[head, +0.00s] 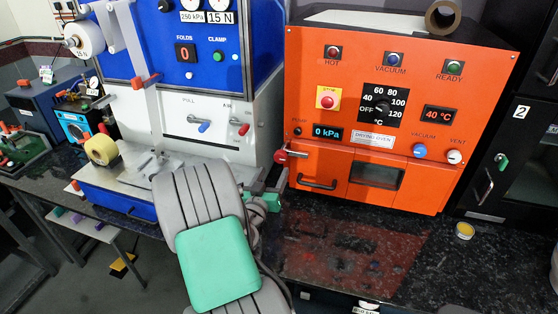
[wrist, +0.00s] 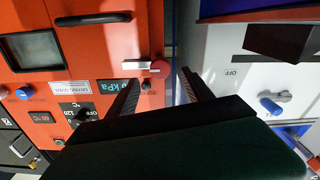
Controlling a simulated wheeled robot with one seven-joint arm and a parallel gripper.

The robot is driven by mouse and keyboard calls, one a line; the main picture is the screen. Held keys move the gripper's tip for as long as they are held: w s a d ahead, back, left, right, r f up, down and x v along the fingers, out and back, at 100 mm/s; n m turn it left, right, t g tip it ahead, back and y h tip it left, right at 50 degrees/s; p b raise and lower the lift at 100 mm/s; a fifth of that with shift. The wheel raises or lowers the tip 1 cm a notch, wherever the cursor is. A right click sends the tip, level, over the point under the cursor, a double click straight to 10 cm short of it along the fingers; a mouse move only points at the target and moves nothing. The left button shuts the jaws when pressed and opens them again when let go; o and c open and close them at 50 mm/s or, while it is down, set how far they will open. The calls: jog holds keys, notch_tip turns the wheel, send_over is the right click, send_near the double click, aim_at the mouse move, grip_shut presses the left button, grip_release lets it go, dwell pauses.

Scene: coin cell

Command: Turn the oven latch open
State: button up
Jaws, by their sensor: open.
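The orange drying oven (head: 335,90) stands right of centre in the head view; its front also shows upside down in the wrist view (wrist: 105,50). The oven latch (head: 282,156) is a short pale bar with a red round end, at the upper left of the door, lying about level. In the wrist view the latch (wrist: 158,67) is just beyond my fingertips, between their lines. My gripper (wrist: 159,78) is open and empty; I cannot tell any contact. The oven door (head: 340,191), with a window and black handle (head: 318,185), looks closed. My arm mostly hides the gripper in the head view.
A blue and white press machine (head: 235,110) stands close on the left of the oven, with a narrow gap between them. The dark counter (head: 400,255) before the oven is mostly clear.

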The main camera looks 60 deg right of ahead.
aim_at(280, 160)
jog(key=d, duration=0.2)
jog(key=d+p, duration=0.1)
jog(key=d, duration=0.1)
jog(key=d+p, duration=0.1)
jog(key=d, duration=0.1)
jog(key=shift+w+r, duration=0.15)
jog(key=shift+w, duration=0.25)
jog(key=shift+w+d+p, duration=0.15)
jog(key=shift+d+p, duration=0.15)
jog(key=shift+d, duration=0.25)
jog(key=shift+c, duration=0.5)
grip_shut()
